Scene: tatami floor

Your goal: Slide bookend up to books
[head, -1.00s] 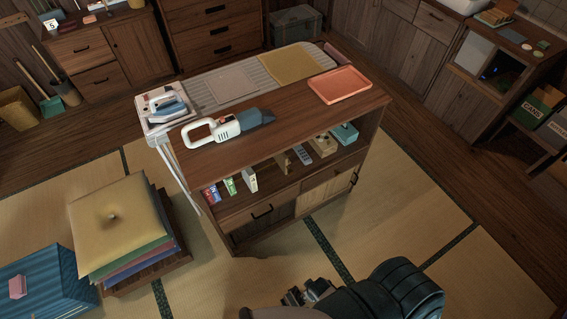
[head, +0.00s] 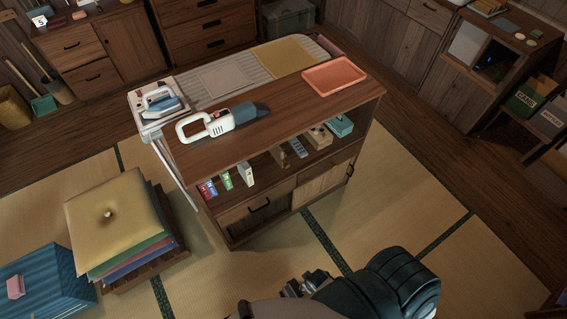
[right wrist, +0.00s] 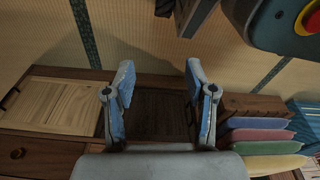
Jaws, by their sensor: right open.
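Several small upright books, blue and red (head: 208,189), green (head: 227,181) and pale (head: 245,174), stand at the left end of the open shelf (head: 262,178) under the cabinet top. A brown wooden piece (head: 283,160), which looks like the bookend, stands to their right, with a gap between it and the pale book. My right gripper (head: 305,284) is low in the head view, in front of the cabinet and apart from the shelf. In the right wrist view its two fingers (right wrist: 160,82) are spread with nothing between them. My left gripper is not identifiable in either view.
Right of the wooden piece on the shelf are a grey remote (head: 299,148), a wooden box (head: 319,137) and a teal box (head: 340,126). A handheld vacuum (head: 225,122) and an orange tray (head: 335,75) lie on top. Stacked cushions (head: 115,220) stand left; tatami in front is clear.

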